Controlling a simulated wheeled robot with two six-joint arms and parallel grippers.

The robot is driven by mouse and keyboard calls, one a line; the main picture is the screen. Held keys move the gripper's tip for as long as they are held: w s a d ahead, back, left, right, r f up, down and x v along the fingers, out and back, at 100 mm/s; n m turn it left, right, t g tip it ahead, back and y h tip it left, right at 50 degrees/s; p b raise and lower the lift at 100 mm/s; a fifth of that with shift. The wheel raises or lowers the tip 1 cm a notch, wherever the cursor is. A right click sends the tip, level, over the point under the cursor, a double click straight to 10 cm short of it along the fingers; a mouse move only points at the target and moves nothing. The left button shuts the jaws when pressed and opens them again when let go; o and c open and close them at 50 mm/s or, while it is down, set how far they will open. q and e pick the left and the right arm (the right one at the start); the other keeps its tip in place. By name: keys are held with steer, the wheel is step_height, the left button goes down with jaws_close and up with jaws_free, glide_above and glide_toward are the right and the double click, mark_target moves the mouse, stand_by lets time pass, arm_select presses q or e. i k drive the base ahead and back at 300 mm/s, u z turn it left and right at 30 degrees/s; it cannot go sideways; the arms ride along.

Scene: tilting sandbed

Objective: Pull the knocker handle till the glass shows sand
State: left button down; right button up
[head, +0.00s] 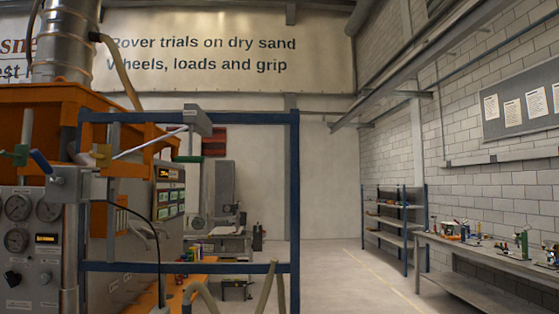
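An orange hopper (40,108) stands at the left with a metal duct (68,45) above it. A lever with a blue grip (41,161) slants up from a grey box (72,185) in front of the hopper. I cannot tell whether this lever is the knocker handle. A pale slanted rod (150,142) runs from near the hopper up to a grey block (197,121) on the blue frame. I cannot pick out a sight glass or tell whether any sand shows. Neither of my grippers is in view.
A blue frame (295,210) stands ahead, left of centre. A gauge panel (30,235) fills the lower left. A workbench (490,262) with small items lines the right wall, and a shelf rack (390,222) stands behind it. The floor (350,285) right of centre is clear.

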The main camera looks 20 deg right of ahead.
mark_target(190, 159)
steer(key=z, duration=0.6)
steer(key=k, duration=0.8)
steer(key=z, duration=0.95)
steer(key=i, duration=0.95)
steer(key=u, duration=0.45)
steer(key=i, duration=0.75)
steer(key=u, duration=0.65)
